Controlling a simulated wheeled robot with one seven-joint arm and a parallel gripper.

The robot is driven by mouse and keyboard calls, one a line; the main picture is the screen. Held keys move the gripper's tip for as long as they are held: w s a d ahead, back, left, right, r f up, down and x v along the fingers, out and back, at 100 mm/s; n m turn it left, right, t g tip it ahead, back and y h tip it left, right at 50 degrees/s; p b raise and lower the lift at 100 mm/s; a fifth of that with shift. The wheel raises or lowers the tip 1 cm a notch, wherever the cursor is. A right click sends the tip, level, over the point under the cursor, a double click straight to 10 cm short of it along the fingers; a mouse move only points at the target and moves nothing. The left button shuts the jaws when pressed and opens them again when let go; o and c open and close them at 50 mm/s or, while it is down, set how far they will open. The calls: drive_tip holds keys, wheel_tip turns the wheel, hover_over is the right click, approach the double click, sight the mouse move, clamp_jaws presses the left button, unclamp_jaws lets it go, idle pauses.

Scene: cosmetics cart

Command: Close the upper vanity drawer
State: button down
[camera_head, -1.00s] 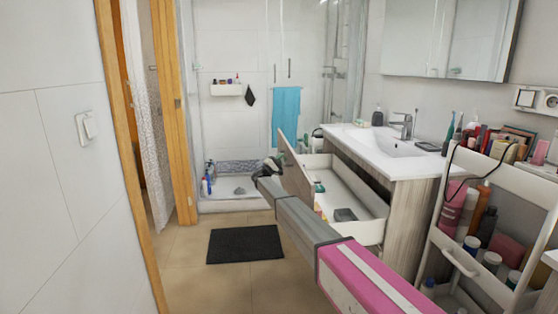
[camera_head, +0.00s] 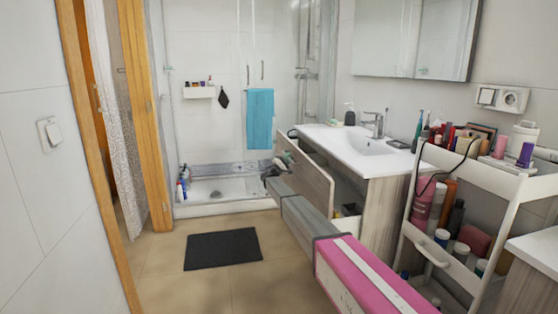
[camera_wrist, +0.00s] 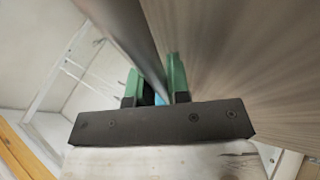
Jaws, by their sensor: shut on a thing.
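The upper vanity drawer (camera_head: 308,180) is partly open. Its wood-grain front stands out from the vanity cabinet (camera_head: 392,215), tilted in the picture, and hides most of the inside. In the wrist view, the green fingers of my gripper (camera_wrist: 155,72) are shut on a long grey bar or edge of the drawer, with the wood-grain panel (camera_wrist: 240,55) close on the right. I cannot tell whether this is a handle or the panel's rim.
A white cart (camera_head: 425,250) with bottles and cosmetics stands close on the right. A white sink top (camera_head: 345,140) lies over the vanity. A dark mat (camera_head: 222,249) lies on open floor to the left. The shower (camera_head: 225,190) is behind.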

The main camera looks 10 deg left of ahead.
drive_tip(key=w+d, duration=0.3)
drive_tip(key=d, duration=0.4)
drive_tip(key=w+d, duration=0.3)
drive_tip(key=d, duration=0.4)
drive_tip(key=shift+d, duration=0.4)
drive_tip(key=c, duration=1.4)
unclamp_jaws()
drive_tip(key=shift+f, duration=0.1)
drive_tip(key=v, duration=1)
drive_tip(key=shift+s+a+f, duration=0.2)
drive_tip(key=shift+s+a, duration=0.05)
drive_tip(key=shift+a, duration=0.05)
